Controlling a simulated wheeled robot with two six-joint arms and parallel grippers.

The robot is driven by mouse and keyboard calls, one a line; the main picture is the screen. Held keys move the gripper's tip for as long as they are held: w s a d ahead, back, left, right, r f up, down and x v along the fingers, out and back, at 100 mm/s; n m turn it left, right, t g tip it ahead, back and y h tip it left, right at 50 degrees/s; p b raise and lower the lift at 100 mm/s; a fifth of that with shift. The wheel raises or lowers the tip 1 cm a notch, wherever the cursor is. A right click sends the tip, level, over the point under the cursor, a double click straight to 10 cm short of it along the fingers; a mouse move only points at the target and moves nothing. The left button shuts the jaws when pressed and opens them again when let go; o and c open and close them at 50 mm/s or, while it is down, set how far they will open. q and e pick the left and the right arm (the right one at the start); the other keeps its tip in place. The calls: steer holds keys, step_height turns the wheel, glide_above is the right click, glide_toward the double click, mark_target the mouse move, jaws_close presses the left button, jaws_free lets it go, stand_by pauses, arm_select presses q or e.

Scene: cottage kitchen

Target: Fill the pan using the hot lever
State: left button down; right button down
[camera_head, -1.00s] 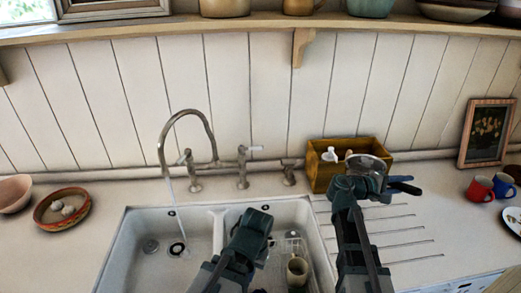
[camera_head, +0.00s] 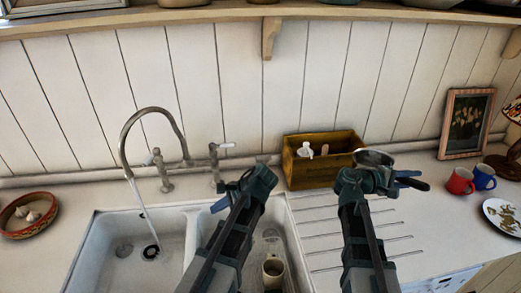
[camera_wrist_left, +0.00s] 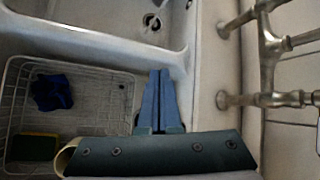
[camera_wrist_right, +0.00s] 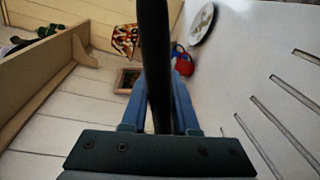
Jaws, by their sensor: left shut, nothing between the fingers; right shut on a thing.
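The pan (camera_head: 375,157) is small and metal with a dark handle (camera_wrist_right: 155,50). My right gripper (camera_head: 370,180) is shut on this handle, holding the pan above the drainboard. The gooseneck tap (camera_head: 128,140) has a left lever (camera_head: 153,159) and a right lever (camera_head: 223,146); I cannot tell which is hot. Water (camera_head: 140,205) runs from the spout into the left basin (camera_head: 105,250). My left gripper (camera_head: 245,180) is shut and empty at the back of the right basin, right of the right lever. Its fingers (camera_wrist_left: 161,85) point past the sink divider in the left wrist view.
A wooden box (camera_head: 305,172) stands behind the pan. A mug (camera_head: 273,270) and a wire rack (camera_wrist_left: 105,75) are in the right basin. Red (camera_head: 460,182) and blue (camera_head: 485,177) mugs and a plate (camera_head: 505,215) are at right. A bowl (camera_head: 28,215) is at left.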

arm_select(q)
steer(key=w+a+r+m+y, duration=0.7)
steer(key=w+a+r, duration=0.2)
steer(key=w+r, duration=0.15)
steer(key=b, duration=0.4)
glide_toward(150, 161)
steer(key=x, duration=0.7)
steer(key=shift+d, duration=0.1)
steer(key=shift+s, duration=0.1)
